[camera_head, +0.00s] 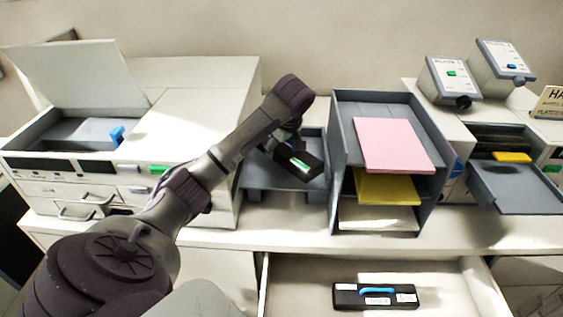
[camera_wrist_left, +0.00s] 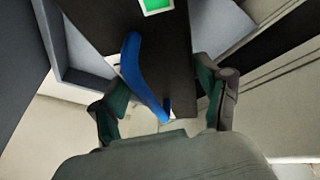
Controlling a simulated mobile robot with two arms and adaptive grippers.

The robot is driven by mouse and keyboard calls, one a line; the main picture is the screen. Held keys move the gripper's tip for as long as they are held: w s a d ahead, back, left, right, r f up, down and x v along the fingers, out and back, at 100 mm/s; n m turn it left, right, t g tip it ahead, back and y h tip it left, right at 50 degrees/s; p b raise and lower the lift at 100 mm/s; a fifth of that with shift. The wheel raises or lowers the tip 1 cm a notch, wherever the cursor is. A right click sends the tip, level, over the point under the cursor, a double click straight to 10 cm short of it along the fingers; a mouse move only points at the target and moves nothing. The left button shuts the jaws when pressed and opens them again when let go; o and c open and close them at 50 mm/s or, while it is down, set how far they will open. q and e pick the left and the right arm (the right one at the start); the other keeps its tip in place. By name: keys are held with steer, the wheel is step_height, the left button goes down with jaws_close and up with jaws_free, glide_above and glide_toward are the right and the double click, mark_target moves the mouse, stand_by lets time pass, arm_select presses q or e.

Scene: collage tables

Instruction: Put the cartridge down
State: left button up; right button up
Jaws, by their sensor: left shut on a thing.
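My left gripper (camera_head: 289,143) is shut on a black cartridge (camera_head: 303,162) with a green-and-white label. In the left wrist view the cartridge (camera_wrist_left: 165,52) has a blue handle (camera_wrist_left: 138,72), which lies between the fingers of the left gripper (camera_wrist_left: 165,105). The cartridge is in front of a grey tray (camera_head: 258,174) between the white printer and the paper rack; I cannot tell whether it touches the tray. My right gripper is not in view.
A white printer (camera_head: 200,100) with an open lid (camera_head: 75,72) stands left. A grey rack (camera_head: 340,130) with pink and yellow paper stands right of the tray. In the open drawer (camera_head: 300,275) below lies another black cartridge (camera_head: 345,298). An open machine tray (camera_head: 515,190) is at right.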

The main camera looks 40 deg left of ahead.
mark_target(281, 173)
arm_select(q)
steer(key=shift+f, duration=0.6)
steer(key=shift+d+f+p, duration=0.1)
steer(key=shift+f+p, duration=0.2)
steer(key=shift+f, duration=0.3)
step_height(281, 173, down, 3)
steer(key=shift+f+p, duration=0.1)
steer(key=shift+p, duration=0.55)
steer(key=shift+f, duration=0.3)
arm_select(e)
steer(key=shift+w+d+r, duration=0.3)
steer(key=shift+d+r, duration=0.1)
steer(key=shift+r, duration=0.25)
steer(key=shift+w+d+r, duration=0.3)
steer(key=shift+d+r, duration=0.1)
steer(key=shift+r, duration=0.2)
arm_select(q)
steer(key=shift+f, duration=0.1)
steer(key=o, duration=1.5)
steer(key=shift+o, duration=1.2)
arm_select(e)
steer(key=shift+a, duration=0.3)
